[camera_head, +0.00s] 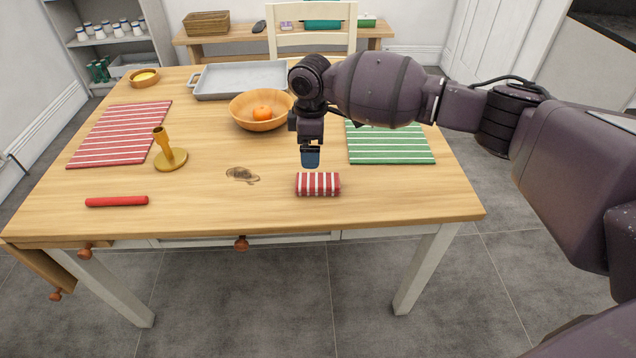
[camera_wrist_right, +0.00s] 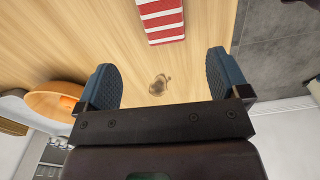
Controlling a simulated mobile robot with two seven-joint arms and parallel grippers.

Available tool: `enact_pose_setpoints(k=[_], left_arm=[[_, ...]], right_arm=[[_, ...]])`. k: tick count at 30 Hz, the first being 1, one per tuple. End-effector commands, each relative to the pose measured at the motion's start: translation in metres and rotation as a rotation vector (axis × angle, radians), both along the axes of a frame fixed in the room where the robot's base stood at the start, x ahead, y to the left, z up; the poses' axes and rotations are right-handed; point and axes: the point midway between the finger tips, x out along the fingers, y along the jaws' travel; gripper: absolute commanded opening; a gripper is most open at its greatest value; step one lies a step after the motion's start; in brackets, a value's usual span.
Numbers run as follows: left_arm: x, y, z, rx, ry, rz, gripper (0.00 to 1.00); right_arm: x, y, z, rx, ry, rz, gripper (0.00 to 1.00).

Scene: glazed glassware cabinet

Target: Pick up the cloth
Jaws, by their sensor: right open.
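The cloth (camera_head: 318,184) is a small folded bundle with red and white stripes, lying near the front edge of the wooden table. In the right wrist view the cloth (camera_wrist_right: 162,20) is at the top, beyond and between the fingertips. My right gripper (camera_head: 310,157) points down above the table, just behind the cloth and apart from it. In the wrist view the right gripper (camera_wrist_right: 162,65) is open, with nothing between its blue fingers. My left gripper is not in view.
A dark stain (camera_head: 242,175) marks the table (camera_head: 225,212) left of the cloth. A wooden bowl (camera_head: 254,122) with an orange stands behind it. A candlestick (camera_head: 171,158), red stick (camera_head: 117,201) and red striped mat (camera_head: 121,134) are left; a green striped mat (camera_head: 392,148) is right.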

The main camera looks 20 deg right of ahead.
Motion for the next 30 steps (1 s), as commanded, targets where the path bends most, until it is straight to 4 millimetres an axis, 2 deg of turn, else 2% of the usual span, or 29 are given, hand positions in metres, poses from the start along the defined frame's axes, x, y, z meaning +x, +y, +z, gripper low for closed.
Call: enact_pose_setpoints(k=[5,15,22,30], left_arm=[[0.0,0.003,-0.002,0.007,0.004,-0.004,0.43],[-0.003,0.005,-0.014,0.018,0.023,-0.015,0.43],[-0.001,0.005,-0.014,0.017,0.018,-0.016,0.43],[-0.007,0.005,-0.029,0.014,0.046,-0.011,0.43]], right_arm=[[-0.002,-0.001,-0.008,-0.012,0.012,0.025,0.94],[-0.002,-0.001,-0.055,-0.012,0.011,0.024,0.94],[-0.002,0.0,-0.066,-0.012,0.009,0.024,0.94],[-0.004,0.001,-0.104,-0.012,0.013,0.023,0.94]])
